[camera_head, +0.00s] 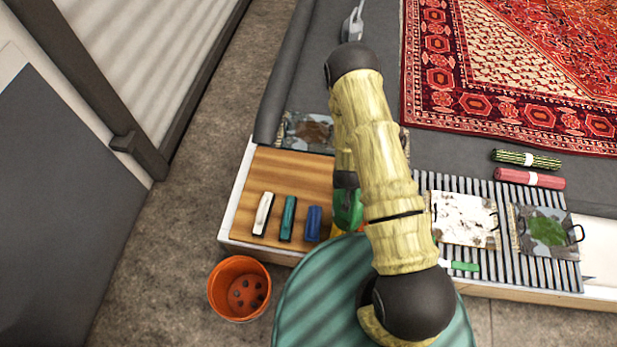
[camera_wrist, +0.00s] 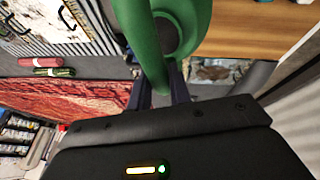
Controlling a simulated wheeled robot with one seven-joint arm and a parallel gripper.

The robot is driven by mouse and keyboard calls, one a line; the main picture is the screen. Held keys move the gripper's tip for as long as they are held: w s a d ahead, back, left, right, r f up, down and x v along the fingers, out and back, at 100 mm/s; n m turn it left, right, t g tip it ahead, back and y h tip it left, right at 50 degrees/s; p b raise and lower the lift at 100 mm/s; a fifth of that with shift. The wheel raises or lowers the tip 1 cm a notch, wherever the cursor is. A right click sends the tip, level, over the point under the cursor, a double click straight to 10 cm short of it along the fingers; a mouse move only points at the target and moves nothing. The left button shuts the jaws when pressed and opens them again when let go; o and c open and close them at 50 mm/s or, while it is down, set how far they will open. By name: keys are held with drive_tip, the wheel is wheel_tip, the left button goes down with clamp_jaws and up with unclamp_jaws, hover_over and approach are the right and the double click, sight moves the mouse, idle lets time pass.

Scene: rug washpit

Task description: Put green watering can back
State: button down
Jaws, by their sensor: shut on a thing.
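The green watering can (camera_wrist: 150,35) fills the top middle of the wrist view, with its curved handle and round opening seen from close up. My gripper (camera_wrist: 158,82) is shut on its handle, one dark finger on each side. In the head view only a piece of the green can (camera_head: 347,212) shows, over the right part of the wooden board (camera_head: 265,172); my arm hides the rest and my fingers. I cannot tell whether the can touches the board.
White, teal (camera_head: 288,218) and blue (camera_head: 313,223) brushes lie on the board. An orange bucket (camera_head: 240,288) stands on the floor. To the right, dirty sample pieces (camera_head: 465,220) lie on a slatted grate (camera_head: 507,190). Two rolled rugs (camera_head: 530,179) and a large red rug (camera_head: 500,65) lie beyond.

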drive_tip(key=w+b, duration=0.1)
drive_tip(key=b, duration=0.1)
drive_tip(key=w+b, duration=0.1)
drive_tip(key=b, duration=0.1)
drive_tip(key=shift+d+f, duration=0.1)
drive_tip(key=shift+f, duration=0.25)
drive_tip(key=w+b, duration=0.2)
drive_tip(key=b, duration=0.4)
drive_tip(key=w+b, duration=0.1)
drive_tip(key=b, duration=0.3)
drive_tip(key=shift+w, duration=0.1)
drive_tip(key=shift+w+a+n+b, duration=0.3)
drive_tip(key=shift+w+a+b, duration=0.35)
drive_tip(key=shift+b, duration=0.6)
drive_tip(key=w+a+f+n+y+b, duration=0.1)
drive_tip(key=w+a+n, duration=0.6)
drive_tip(key=w+a, duration=0.7)
drive_tip(key=w+y+b, duration=0.1)
drive_tip(key=w+y, duration=0.1)
drive_tip(key=w, duration=0.1)
drive_tip(key=shift+a+f+t+b, duration=0.15)
drive_tip(key=shift+f+t+b, duration=0.05)
drive_tip(key=shift+t+b, duration=0.2)
wheel_tip(320, 180, down, 6)
drive_tip(key=shift+b, duration=0.45)
drive_tip(key=shift+f, duration=0.1)
